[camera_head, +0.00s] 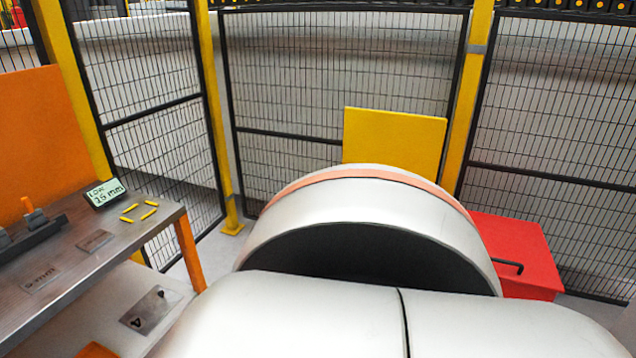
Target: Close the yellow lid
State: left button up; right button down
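The yellow lid (394,139) is a flat yellow panel standing up near the middle of the view, in front of the mesh fence. Its broad face is towards me. Its lower edge is hidden behind a large white rounded form in the foreground, so its hinge and whatever it belongs to do not show. Neither of my grippers is in view.
A red box (517,248) with a black handle (508,264) stands at the right. A metal bench (70,262) at the left carries a small display (104,194) and yellow bars. Yellow posts (468,100) and black mesh fencing (285,75) close off the back.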

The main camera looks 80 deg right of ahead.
aim_at(411, 142)
jog(key=z, duration=3)
jog(key=i+j+z, duration=0.2)
jog(key=i+j, duration=0.6)
jog(key=i, duration=0.1)
